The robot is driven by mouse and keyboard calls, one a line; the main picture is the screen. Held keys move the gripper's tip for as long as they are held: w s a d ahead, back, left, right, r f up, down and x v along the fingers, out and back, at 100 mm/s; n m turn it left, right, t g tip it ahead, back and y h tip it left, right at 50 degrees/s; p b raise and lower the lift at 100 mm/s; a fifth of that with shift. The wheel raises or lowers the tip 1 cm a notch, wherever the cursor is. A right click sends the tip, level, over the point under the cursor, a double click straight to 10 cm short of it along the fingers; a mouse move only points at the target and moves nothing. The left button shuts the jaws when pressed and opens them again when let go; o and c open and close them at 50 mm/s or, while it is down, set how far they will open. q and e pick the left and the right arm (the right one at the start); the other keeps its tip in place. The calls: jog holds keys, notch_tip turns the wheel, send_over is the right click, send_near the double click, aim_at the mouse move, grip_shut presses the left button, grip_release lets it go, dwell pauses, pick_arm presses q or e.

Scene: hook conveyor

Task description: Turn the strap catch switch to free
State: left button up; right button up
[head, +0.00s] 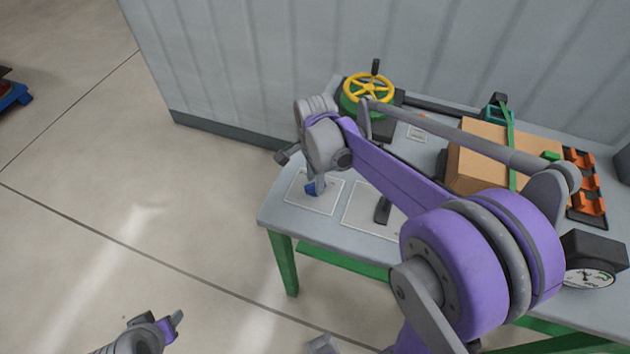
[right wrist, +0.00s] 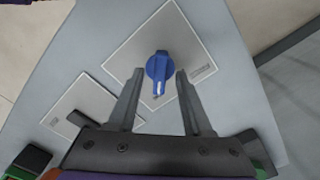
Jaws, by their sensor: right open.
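A blue rotary switch knob (right wrist: 159,66) sits on a pale square plate (right wrist: 130,52) in the right wrist view. A small light mark shows on its end nearest my gripper. The knob also shows in the head view (head: 311,189), partly hidden, near the table's left end. My right gripper (right wrist: 159,74) is open, with one finger on each side of the knob and a gap on both sides. I cannot tell its exact height above the plate. My left gripper (head: 172,325) is low at the left, away from the table; its jaw opening is unclear.
A second plate with a black lever (head: 383,210) lies beside the switch plate. A cardboard box (head: 476,150) with a green strap (head: 511,150), a yellow handwheel (head: 368,88), orange parts (head: 584,180) and a dial gauge (head: 588,278) occupy the table (head: 283,212). A wall stands behind.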

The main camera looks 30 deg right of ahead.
jog(key=shift+f, duration=0.4)
jog(key=shift+c, duration=0.3)
grip_shut()
